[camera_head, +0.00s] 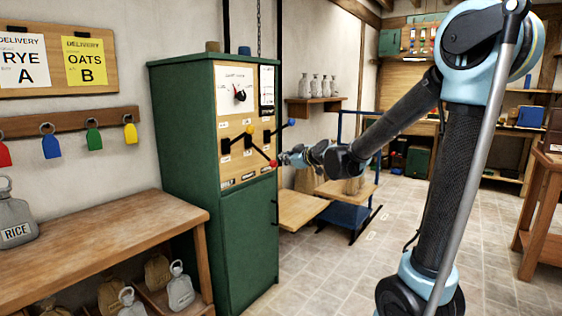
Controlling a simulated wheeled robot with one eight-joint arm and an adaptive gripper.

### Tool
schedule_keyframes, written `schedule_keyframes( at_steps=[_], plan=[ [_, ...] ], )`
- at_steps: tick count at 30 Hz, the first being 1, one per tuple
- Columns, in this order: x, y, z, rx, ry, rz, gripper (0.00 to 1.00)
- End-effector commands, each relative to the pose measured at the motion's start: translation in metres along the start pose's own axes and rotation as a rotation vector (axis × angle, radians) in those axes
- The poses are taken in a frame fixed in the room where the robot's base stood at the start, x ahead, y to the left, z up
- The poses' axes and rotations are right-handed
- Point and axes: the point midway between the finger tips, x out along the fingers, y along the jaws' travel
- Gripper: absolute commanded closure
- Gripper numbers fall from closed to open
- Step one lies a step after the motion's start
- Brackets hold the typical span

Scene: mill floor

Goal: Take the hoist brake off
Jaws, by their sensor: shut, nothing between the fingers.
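A green cabinet (185,150) stands left of centre, with a wooden control panel (234,172) on its front. A lever with a red knob (273,163) slopes down to the right from the panel. A lever with a blue knob (291,122) sticks out higher up, to the right. A small yellow knob (250,129) shows on the panel. The labels are too small to read, so I cannot tell which lever is the hoist brake. My gripper (283,159) is shut and empty, right beside the red knob. I cannot tell whether it touches the knob.
A dial (240,95) sits above the levers. A wooden bench (110,235) with sacks below stands at left. A wooden platform (300,209) and a blue-framed scale (347,214) stand behind my gripper. The tiled floor right of the cabinet is open.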

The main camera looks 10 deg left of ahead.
Motion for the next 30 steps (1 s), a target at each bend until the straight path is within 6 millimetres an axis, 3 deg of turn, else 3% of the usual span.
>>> schedule_keyframes(
  at_steps=[9,26,30],
  plan=[
    [-0.034,-0.003,0.007,0.000,0.000,0.001,1.00],
    [-0.042,-0.004,0.009,0.001,-0.001,-0.001,1.00],
    [-0.054,-0.004,0.018,0.024,-0.031,-0.013,1.00]
  ],
)
